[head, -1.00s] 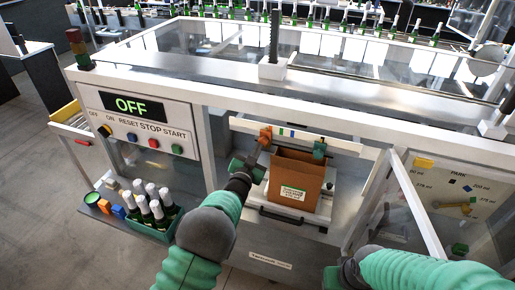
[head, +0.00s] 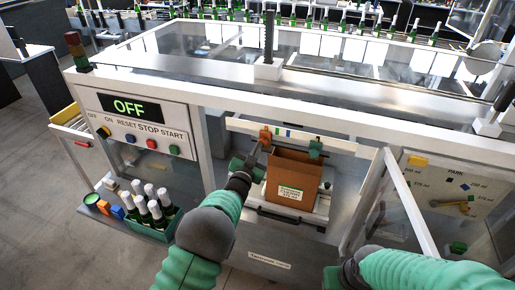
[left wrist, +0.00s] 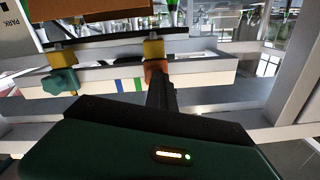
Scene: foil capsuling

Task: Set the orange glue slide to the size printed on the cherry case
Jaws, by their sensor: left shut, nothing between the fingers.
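The cherry case (head: 284,165) is an open brown carton on the machine's bed; its white label (head: 291,193) is too small to read surely. Behind it runs a white rail (head: 240,127) with coloured marks. The orange glue slide (head: 265,135) sits on the rail left of the case, and a teal slide (head: 316,148) sits at its right. My left gripper (head: 261,146) is shut and empty, its fingertips right at the orange slide. In the left wrist view the fingers (left wrist: 160,90) overlap the orange slide (left wrist: 156,69); contact is unclear. My right gripper (head: 332,277) is low, its jaws unclear.
The control panel (head: 140,125) reads OFF at the left. A crate of bottles (head: 150,228) stands below it. An open clear door (head: 411,205) and a panel with size marks (head: 450,175) are at the right. The machine's top bar (head: 330,85) runs above.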

